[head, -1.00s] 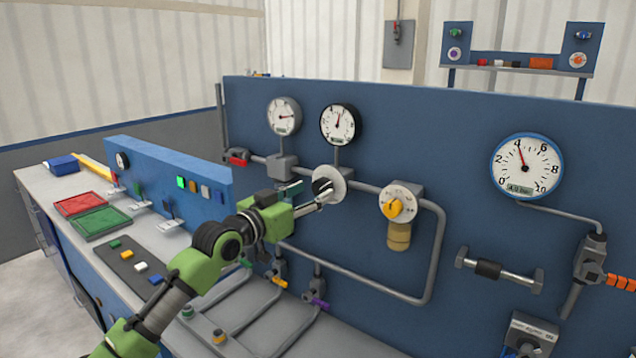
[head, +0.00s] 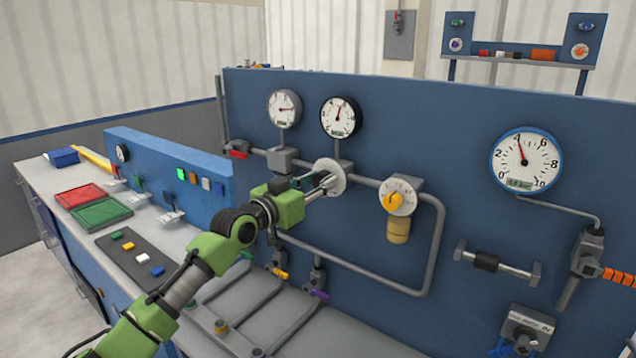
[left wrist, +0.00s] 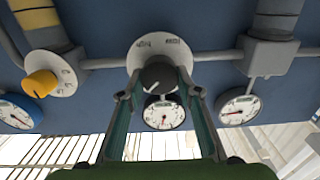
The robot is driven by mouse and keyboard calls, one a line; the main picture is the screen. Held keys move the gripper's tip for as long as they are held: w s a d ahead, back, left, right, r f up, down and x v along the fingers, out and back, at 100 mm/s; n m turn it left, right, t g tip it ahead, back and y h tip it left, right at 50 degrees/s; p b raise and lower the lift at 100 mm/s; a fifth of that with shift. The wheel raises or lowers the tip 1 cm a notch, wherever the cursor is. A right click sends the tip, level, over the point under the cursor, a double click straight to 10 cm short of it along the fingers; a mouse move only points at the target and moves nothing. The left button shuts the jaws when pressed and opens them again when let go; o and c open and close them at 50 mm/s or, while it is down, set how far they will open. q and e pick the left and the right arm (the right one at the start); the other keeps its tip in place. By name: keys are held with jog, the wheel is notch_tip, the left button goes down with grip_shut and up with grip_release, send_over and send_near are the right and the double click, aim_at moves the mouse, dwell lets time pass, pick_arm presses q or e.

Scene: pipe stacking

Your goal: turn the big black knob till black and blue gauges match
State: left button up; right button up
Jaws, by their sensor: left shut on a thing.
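The big black knob (left wrist: 160,74) shows in the left wrist view, in front of a pale round plate on the pipe. The plate (head: 337,168) also shows in the head view, where my gripper hides the knob. My left gripper (head: 323,184) is shut on the knob, with one finger on each side in the left wrist view (left wrist: 160,92). The black-rimmed gauge (head: 340,118) is above the plate; its needle points almost straight up, slightly right. The blue-rimmed gauge (head: 525,160) is at right; its needle points near 4. My right gripper is not in view.
A yellow knob (head: 394,201) on a pale dial is just right of the plate. A grey-rimmed gauge (head: 284,109) is to the left. Pipes (head: 440,245) run across the blue panel. A low blue panel (head: 165,165) stands at left on the bench.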

pick_arm(q)
jog(key=shift+f+n, duration=0.1)
jog(key=shift+n, duration=0.2)
jog(key=n, duration=0.3)
jog(key=shift+n, duration=0.3)
jog(key=shift+w+a+n+p, duration=0.1)
jog(key=shift+n+p, duration=0.45)
jog(key=shift+n, duration=1.75)
jog(key=o, duration=1.1)
jog(key=shift+a, duration=0.1)
jog(key=v, duration=1.2)
